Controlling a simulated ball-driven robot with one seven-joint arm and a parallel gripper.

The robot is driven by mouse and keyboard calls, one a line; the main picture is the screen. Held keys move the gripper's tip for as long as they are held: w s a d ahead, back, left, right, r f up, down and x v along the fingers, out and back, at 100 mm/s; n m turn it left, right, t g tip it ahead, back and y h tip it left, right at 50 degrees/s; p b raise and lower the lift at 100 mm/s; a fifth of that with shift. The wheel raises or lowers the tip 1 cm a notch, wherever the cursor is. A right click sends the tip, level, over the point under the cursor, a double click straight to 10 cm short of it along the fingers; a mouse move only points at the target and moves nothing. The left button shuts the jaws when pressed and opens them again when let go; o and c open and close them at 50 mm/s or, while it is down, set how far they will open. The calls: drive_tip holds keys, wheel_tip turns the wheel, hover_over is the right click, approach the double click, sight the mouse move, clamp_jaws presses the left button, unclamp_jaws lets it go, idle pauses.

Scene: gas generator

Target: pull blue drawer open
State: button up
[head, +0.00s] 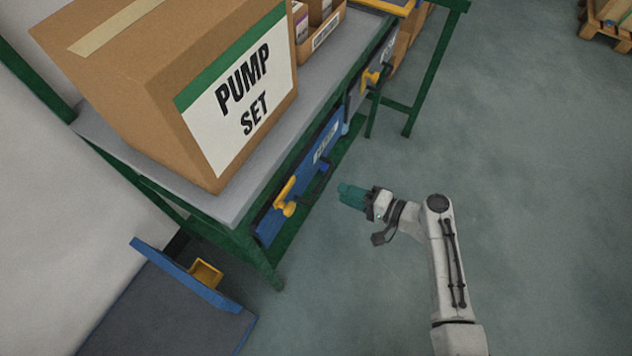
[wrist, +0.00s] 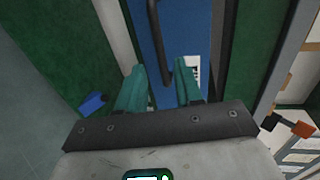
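The blue drawer (head: 304,180) is set under the bench top in the head view, its front flush with the green frame. Its face carries a white label and a dark bar handle (wrist: 154,28). In the head view my gripper (head: 345,193) has teal fingers pointing at the drawer front, a short way off it. In the wrist view my gripper (wrist: 158,70) is open, with its fingertips apart. The handle's near end lies between the fingertips in that picture; I cannot tell how deep it sits.
A large cardboard box (head: 150,90) marked PUMP SET stands on the grey bench top (head: 225,205). A yellow knob (head: 285,198) sits by the drawer's near end. A blue-edged platform (head: 170,300) is at lower left. The floor right of my arm is free.

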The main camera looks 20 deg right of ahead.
sight(320, 183)
drive_tip(key=x, duration=0.8)
drive_tip(key=shift+w+a, duration=0.25)
clamp_jaws()
